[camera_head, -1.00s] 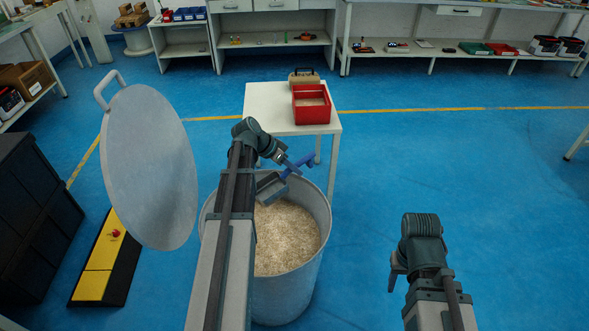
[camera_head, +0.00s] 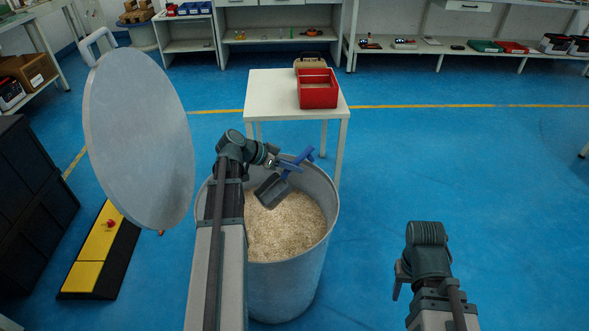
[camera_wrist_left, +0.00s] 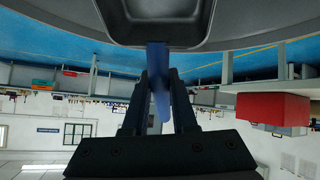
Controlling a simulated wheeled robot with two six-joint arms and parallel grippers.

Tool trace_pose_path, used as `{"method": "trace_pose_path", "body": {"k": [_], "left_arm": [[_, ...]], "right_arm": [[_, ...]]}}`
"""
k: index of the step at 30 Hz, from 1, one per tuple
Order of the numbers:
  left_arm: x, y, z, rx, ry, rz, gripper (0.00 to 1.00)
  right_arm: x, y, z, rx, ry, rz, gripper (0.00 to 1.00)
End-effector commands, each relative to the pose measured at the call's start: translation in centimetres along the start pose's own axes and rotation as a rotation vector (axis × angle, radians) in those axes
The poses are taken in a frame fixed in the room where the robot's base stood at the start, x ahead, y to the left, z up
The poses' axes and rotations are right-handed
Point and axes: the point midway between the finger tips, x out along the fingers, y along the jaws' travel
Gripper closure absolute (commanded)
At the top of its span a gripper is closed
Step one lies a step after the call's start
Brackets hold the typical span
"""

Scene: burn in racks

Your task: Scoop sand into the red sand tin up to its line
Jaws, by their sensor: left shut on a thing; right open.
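The red sand tin (camera_head: 319,96) stands on a small white table (camera_head: 262,101) behind the bin; some tan content shows inside it, its level and line cannot be made out. A large grey bin (camera_head: 289,286) holds pale sand (camera_head: 284,226). My left gripper (camera_head: 277,160) is shut on the blue handle of a scoop (camera_head: 271,191), held over the bin's opening near its far rim. The scoop's grey pan looks empty in the left wrist view (camera_wrist_left: 165,12). The red tin also shows there (camera_wrist_left: 272,108). My right gripper (camera_head: 399,280) is open and empty, right of the bin.
A round grey lid (camera_head: 138,140) stands raised at the bin's left. A yellow and black pedal (camera_head: 102,250) lies on the floor beside dark crates (camera_head: 30,215). A tan case (camera_head: 309,64) sits behind the tin. The floor on the right is clear.

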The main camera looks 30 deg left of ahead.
Motion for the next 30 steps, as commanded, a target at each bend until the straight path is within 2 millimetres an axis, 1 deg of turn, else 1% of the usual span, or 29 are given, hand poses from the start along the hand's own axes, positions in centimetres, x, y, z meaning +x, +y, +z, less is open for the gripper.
{"method": "trace_pose_path", "body": {"k": [1,3,27,30], "left_arm": [[0.5,-0.1,0.9,0.001,0.014,0.0,1.0],[0.6,-0.2,1.3,0.005,0.032,0.001,1.0],[4.6,-1.4,7.7,0.02,0.112,0.008,1.0],[5.0,-1.5,8.3,0.022,0.12,0.009,1.0]], "right_arm": [[1.2,-0.1,-0.1,0.0,0.0,0.001,0.5],[2.0,-0.1,-0.1,-0.001,0.0,0.003,0.5],[11.0,-1.2,-0.8,-0.011,0.005,-0.004,0.5],[11.9,-1.4,-0.8,-0.009,0.005,-0.005,0.5]]}}
